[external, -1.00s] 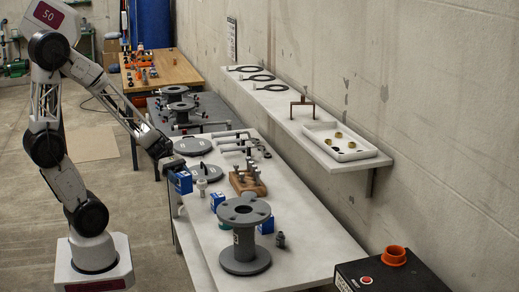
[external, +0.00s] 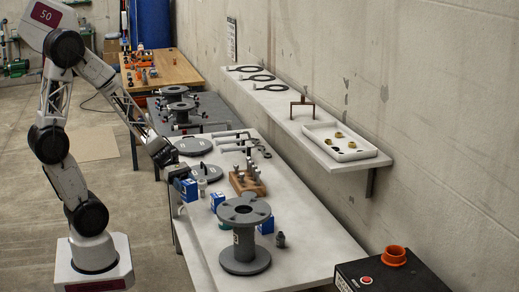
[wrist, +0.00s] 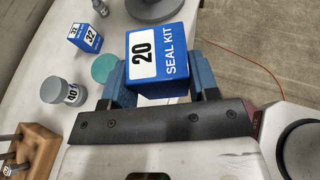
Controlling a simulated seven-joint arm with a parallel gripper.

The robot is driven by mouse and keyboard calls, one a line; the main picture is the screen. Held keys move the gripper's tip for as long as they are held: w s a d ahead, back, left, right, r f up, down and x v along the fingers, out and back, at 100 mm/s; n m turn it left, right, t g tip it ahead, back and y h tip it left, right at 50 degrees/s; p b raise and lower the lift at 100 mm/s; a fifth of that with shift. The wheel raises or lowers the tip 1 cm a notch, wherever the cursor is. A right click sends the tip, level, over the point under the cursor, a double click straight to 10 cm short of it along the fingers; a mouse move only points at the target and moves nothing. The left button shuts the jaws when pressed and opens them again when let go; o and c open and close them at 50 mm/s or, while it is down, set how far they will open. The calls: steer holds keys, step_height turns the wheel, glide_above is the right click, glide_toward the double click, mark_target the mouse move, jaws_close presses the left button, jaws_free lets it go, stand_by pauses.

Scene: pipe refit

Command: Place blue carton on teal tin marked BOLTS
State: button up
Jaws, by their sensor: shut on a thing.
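My gripper (external: 176,174) is shut on a blue-and-white carton (external: 188,191). In the wrist view this carton (wrist: 160,62) reads "20 SEAL KIT" and sits between the blue fingers, above the white bench's near edge. A round teal thing (wrist: 104,67), likely the tin's top, lies just left of the held carton and is partly hidden by a finger. In the external view a bit of teal (external: 227,225) shows behind the grey flanged spool. I cannot read BOLTS on it. A second blue carton (wrist: 86,38), marked 32, stands on the bench; it also shows in the external view (external: 216,202).
The grey flanged spool (external: 244,238) stands tall beside the teal thing.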

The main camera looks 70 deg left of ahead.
steer(key=w, duration=0.4)
steer(key=w+f, duration=0.1)
steer(key=w, duration=0.9)
steer(key=shift+d+f, duration=0.15)
steer(key=shift+d, duration=0.1)
steer(key=shift+f, duration=0.1)
steer(key=shift+f, duration=1.65)
steer(key=shift+f, duration=0.1)
steer(key=o, duration=1)
steer(key=shift+v, duration=6.05)
